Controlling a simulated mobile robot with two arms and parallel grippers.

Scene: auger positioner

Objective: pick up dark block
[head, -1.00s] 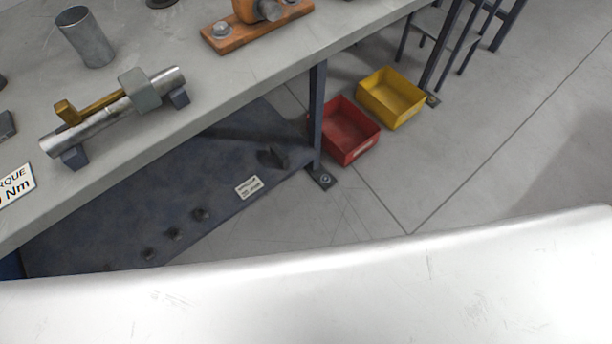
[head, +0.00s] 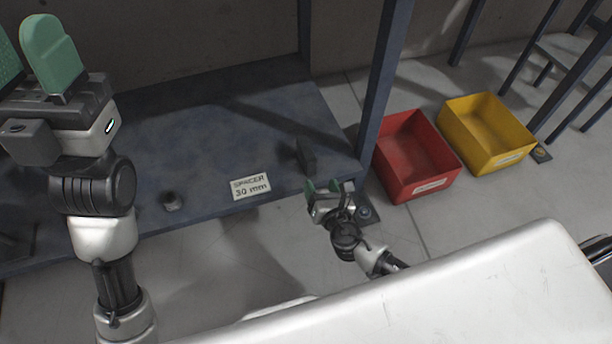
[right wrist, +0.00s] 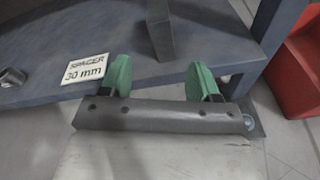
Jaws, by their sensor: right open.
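My right gripper (head: 323,187) is at the shelf's front edge, just in front of the block. It is open and empty, and its green fingers (right wrist: 160,77) show apart in the wrist view. My left gripper (head: 24,60) is large at the upper left, far from the block; its finger gap is unclear.
The blue-grey shelf (head: 215,115) bears a "SPACER 30 mm" label (head: 250,186) and a small metal part (head: 172,201). A table leg (head: 383,75) rises just right of the block. A red bin (head: 415,160) and a yellow bin (head: 487,135) stand on the floor at the right.

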